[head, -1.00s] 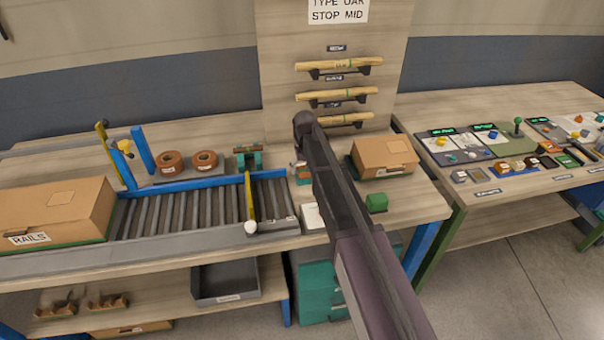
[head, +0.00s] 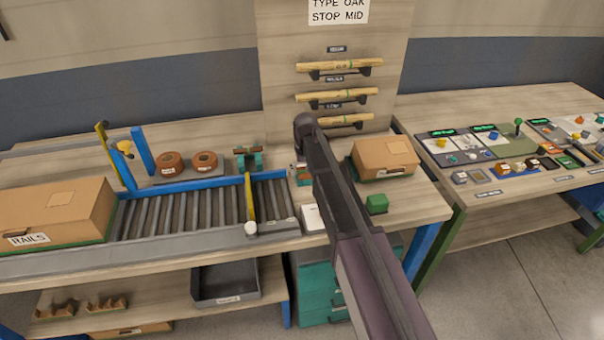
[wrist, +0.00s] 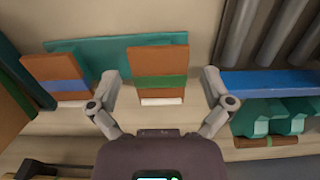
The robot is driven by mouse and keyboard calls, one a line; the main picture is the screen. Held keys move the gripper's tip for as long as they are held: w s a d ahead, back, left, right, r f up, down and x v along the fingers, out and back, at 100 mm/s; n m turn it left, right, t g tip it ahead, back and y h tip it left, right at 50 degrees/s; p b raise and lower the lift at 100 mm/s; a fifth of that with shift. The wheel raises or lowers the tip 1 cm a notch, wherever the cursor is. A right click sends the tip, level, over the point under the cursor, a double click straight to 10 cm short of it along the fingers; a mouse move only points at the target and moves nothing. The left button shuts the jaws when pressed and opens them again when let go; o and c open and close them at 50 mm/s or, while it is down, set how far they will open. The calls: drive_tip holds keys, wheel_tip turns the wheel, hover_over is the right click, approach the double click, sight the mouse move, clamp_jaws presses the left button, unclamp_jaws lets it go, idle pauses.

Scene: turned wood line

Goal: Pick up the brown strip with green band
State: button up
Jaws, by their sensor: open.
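In the wrist view, the brown strip with green band (wrist: 158,58) stands upright in the middle, with a white patch at its lower end. A similar brown strip with a blue band (wrist: 60,68) stands to its left. A teal holder (wrist: 98,50) shows behind them. My gripper (wrist: 160,82) is open and empty. Its fingers are spread on either side of the green-banded strip, with a gap on each side. I cannot tell how far above or before the strip they are. In the head view my arm mostly hides this spot.
In the wrist view, a blue rail (wrist: 275,83), teal blocks (wrist: 268,118) and grey rollers (wrist: 268,30) lie to the right. In the head view, a cardboard box (head: 385,155) and a green block (head: 376,203) sit right of my arm. A white box (head: 312,216) stands in front.

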sight(305, 174)
idle(0.4)
drive_tip(key=c, duration=0.7)
wheel_tip(305, 174, up, 4)
drive_tip(key=p, duration=0.3)
drive_tip(key=shift+f+p, duration=0.2)
drive_tip(key=shift+p, duration=0.15)
drive_tip(key=s+d, duration=0.1)
drive_tip(key=s, duration=0.4)
drive_tip(key=s+d+r+p, duration=0.1)
drive_tip(key=s, duration=0.4)
drive_tip(key=s+d, duration=0.1)
drive_tip(key=s, duration=0.4)
drive_tip(key=shift+s+d+r+p, duration=0.3)
drive_tip(key=shift+r+p, duration=0.1)
